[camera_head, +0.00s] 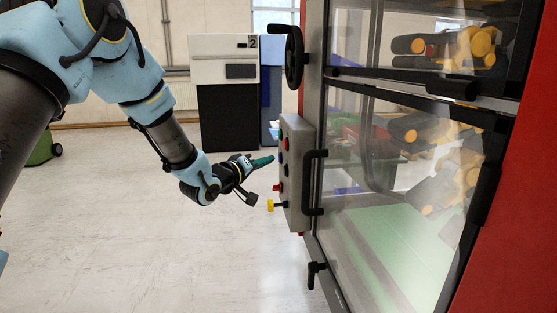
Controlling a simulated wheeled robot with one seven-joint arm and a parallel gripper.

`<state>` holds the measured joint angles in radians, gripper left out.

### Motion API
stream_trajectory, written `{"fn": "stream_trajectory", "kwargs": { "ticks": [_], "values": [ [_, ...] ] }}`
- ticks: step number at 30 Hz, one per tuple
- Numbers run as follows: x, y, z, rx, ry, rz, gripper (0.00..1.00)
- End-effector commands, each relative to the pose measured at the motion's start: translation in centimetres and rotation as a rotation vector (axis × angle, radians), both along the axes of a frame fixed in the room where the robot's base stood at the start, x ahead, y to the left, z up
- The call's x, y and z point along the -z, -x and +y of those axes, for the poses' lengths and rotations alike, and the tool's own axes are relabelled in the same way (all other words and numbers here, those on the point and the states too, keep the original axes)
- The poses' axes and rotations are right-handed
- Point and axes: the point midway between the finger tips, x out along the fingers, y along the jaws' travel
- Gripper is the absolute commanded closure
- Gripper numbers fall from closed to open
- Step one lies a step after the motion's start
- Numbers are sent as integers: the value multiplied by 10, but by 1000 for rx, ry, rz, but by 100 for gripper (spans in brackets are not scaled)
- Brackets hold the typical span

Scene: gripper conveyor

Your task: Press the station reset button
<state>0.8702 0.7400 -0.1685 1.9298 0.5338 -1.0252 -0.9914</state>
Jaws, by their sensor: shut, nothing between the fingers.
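A grey control box (297,185) is mounted on the left side of the machine frame. No label is readable, so I cannot tell which is the station reset button. My gripper (263,161) has green fingers, is shut and empty, and points right at the box near the height of the blue button. Its tips appear just short of the box face; contact is not visible.
A black door handle (315,182) and a black handwheel (294,57) stick out from the machine. Behind the glass door (400,190) are a green conveyor surface and black-and-orange robot arms. A white and black cabinet (224,95) stands at the back.

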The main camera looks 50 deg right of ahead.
Motion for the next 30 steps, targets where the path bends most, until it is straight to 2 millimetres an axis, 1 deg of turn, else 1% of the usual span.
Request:
{"fn": "stream_trajectory", "kwargs": {
  "ticks": [3, 30],
  "values": [
    [0, 3, -3, 1, 1, 0, 100],
    [0, 6, -8, 1, 1, -1, 100]
  ]
}}
